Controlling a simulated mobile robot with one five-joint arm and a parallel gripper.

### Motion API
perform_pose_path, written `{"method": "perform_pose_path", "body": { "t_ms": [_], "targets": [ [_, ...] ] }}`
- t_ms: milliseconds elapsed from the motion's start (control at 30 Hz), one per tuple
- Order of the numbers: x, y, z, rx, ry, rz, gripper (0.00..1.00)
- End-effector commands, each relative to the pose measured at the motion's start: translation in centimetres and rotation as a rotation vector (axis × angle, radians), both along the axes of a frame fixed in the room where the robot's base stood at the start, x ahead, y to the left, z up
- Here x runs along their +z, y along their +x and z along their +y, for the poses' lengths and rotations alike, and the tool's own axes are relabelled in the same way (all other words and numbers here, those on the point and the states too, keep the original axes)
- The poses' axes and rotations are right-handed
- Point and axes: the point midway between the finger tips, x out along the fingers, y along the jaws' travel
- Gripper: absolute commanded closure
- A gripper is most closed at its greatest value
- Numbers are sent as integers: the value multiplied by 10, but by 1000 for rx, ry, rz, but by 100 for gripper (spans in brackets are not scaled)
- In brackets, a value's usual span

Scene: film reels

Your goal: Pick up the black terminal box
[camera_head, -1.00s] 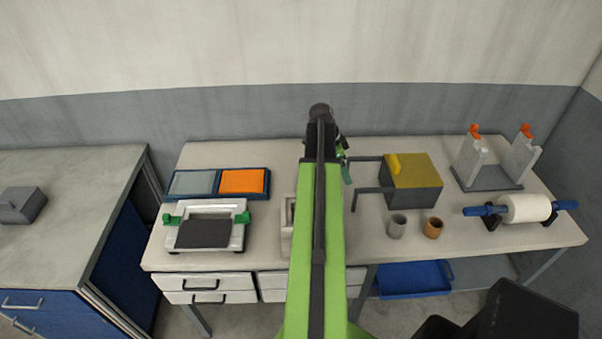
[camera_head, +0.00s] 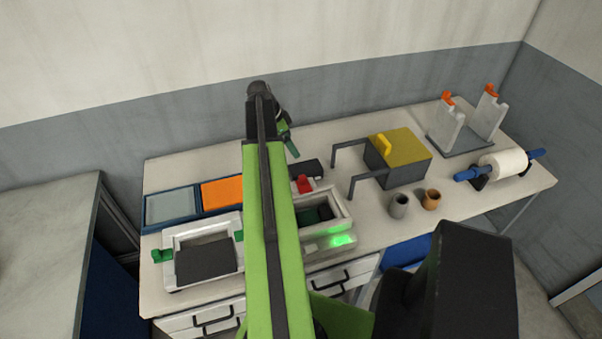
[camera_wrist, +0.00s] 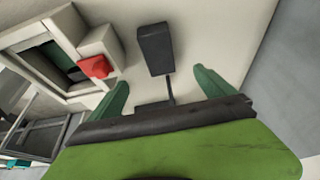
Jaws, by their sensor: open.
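A black terminal box (camera_wrist: 155,48) lies on the bench in the wrist view, with a thin dark rod or cable running from its near end down between my fingers. In the head view a black block (camera_head: 305,168), apparently the same box, sits behind the white open-topped unit, partly hidden by my arm. My gripper (camera_wrist: 161,77) is open, its two green fingers apart with nothing held between them. The box is beyond the fingertips in the wrist view. In the head view my gripper (camera_head: 287,138) is above the back of the bench.
The white unit (camera_head: 346,216) with a red part (camera_head: 304,184) stands close beside the box. A grey and yellow block (camera_head: 397,160) with two dark arms stands right of it. Two cups (camera_head: 398,206) and a roll stand further right. Blue trays (camera_head: 172,209) lie left.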

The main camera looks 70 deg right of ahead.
Motion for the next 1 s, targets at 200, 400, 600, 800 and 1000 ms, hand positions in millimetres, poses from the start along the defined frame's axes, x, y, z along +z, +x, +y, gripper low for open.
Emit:
{"method": "perform_pose_path", "body": {
  "t_ms": [200, 400, 600, 800, 1000],
  "targets": [
    [-51, -11, -9, 2, 0, 0, 6],
    [-92, -23, -20, 3, 0, 0, 6],
    [-109, -31, -25, 4, 0, 0, 6],
    [-115, -33, -26, 4, 0, 0, 6],
    [-149, -43, -32, 4, 0, 0, 6]
  ]
}}
